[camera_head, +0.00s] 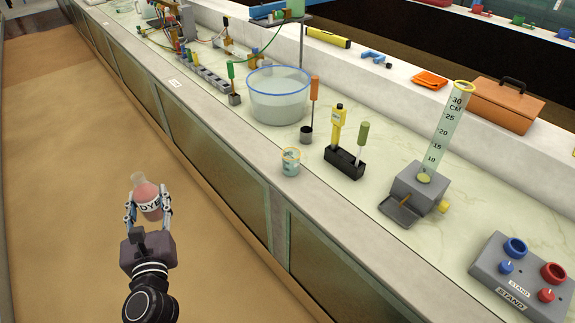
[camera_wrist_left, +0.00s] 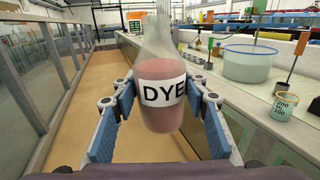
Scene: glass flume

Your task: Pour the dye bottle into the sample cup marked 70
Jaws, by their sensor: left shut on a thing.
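The dye bottle (camera_head: 147,196) has a clear neck, reddish liquid and a white label reading DYE. My left gripper (camera_head: 148,203) is shut on it, a finger on each side, and holds it over the tan floor, left of the bench. In the left wrist view the bottle (camera_wrist_left: 161,108) stands about upright between the blue-padded fingers (camera_wrist_left: 160,92). A small clear cup (camera_head: 290,162) with an orange rim stands near the bench's front edge, right of and apart from the bottle. It also shows in the left wrist view (camera_wrist_left: 284,106); its small markings do not clearly read 70. My right gripper is out of view.
A large blue-rimmed bowl (camera_head: 279,97) stands behind the cup. A black block (camera_head: 345,163) with upright tools, a measuring tube (camera_head: 446,130) on a grey base and a grey STAND console (camera_head: 520,278) are to the right. The bench front (camera_head: 225,178) runs between bottle and cup.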

